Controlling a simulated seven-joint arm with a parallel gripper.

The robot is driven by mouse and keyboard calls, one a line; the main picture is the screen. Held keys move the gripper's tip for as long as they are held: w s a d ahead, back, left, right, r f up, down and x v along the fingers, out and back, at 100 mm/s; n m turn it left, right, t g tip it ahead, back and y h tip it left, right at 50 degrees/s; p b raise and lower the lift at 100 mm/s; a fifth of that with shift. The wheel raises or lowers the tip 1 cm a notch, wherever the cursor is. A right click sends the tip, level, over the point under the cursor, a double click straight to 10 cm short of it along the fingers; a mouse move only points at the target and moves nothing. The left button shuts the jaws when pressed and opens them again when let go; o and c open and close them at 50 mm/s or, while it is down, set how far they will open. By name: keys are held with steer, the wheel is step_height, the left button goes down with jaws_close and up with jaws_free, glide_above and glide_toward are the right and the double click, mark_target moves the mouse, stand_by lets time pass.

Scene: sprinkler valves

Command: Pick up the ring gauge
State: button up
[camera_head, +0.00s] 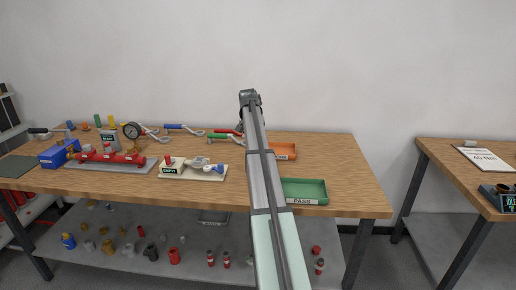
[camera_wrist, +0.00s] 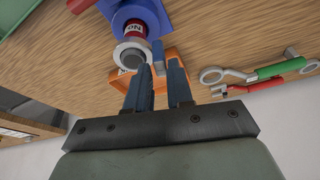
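In the wrist view a grey ring with a dark centre (camera_wrist: 131,55) sits just ahead of my fingertips, at the end of a red part lettered "No" on a blue body (camera_wrist: 140,16). It looks like the ring gauge, but I cannot tell for certain. My gripper (camera_wrist: 158,68) has its two dark blue fingers apart, with a gap between them. The ring is just beyond and left of the fingertips; I cannot tell whether they touch. In the head view my arm hides the gripper's fingers and this ring.
An orange tray (camera_head: 284,156) and a green PASS tray (camera_head: 304,202) lie on the wooden bench (camera_head: 335,165). Tools with green (camera_wrist: 281,68) and red handles lie right in the wrist view. A red pipe manifold (camera_head: 106,157) and a cream EMPTY board (camera_head: 206,176) are left.

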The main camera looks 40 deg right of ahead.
steer(key=shift+x, duration=0.75)
jaws_close()
step_height(320, 180, up, 10)
stand_by(0.4)
stand_by(0.5)
